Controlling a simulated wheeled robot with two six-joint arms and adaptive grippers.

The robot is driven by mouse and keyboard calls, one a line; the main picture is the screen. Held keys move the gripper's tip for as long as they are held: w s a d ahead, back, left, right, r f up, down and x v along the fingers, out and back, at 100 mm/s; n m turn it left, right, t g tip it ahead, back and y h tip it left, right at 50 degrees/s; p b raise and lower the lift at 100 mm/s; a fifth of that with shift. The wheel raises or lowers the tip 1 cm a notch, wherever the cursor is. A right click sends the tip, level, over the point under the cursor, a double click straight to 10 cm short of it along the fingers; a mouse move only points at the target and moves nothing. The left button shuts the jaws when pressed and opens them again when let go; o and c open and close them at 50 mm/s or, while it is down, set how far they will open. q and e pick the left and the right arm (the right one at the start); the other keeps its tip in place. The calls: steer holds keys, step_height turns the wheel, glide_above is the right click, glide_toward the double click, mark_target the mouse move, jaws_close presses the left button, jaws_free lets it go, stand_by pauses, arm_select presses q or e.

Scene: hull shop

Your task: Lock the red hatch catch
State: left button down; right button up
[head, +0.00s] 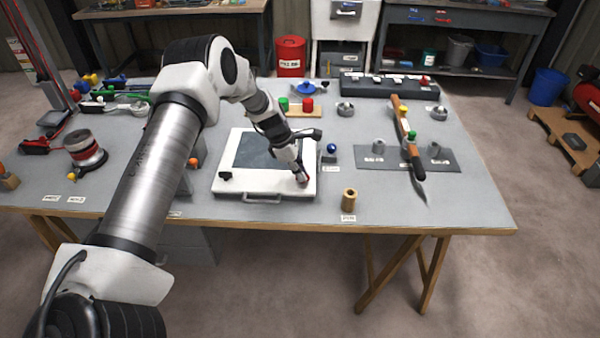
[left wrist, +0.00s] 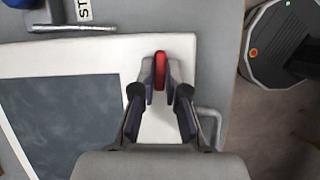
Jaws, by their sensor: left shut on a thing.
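The hatch (head: 265,190) is a white panel with a dark window, lying on the grey bench. It also shows in the left wrist view (left wrist: 120,54). The red hatch catch (left wrist: 160,70) is at one corner of the panel; in the head view only a bit of red shows at my fingertips. My left gripper (head: 303,180) reaches down to the hatch's front right corner. In the left wrist view its fingers (left wrist: 160,88) are shut on the red catch, one on each side. A black catch (head: 225,176) sits at the front left corner. My right gripper is not in view.
The bench's front right area is clear.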

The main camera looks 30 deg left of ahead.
arm_select(q)
steer(key=m+b, duration=0.1)
steer(key=m, duration=0.1)
steer(key=f+m+g+b, duration=0.1)
steer(key=shift+m+g, duration=0.3)
steer(key=shift+m, duration=0.1)
steer(key=m+g+b, duration=0.1)
steer(key=m, duration=0.1)
steer(key=m+g+b, duration=0.1)
steer(key=m+b, duration=0.1)
steer(key=m, duration=0.1)
steer(key=shift+w+d+b, duration=0.15)
steer(key=shift+b, duration=0.15)
steer(key=m+g+b, duration=0.1)
steer(key=m, duration=0.3)
steer(key=shift+b, duration=0.35)
steer(key=shift+w+r+m+g+y+b, duration=0.1)
steer(key=shift+m+g+y+b, duration=0.25)
steer(key=shift+m, duration=0.75)
steer(key=shift+r+m+g+y+b, duration=0.1)
steer(key=shift+m+g+y+b, duration=0.25)
steer(key=shift+m, duration=0.75)
steer(key=shift+d, duration=0.1)
steer(key=c, duration=1.2)
jaws_free()
steer(key=shift+w+r, duration=0.1)
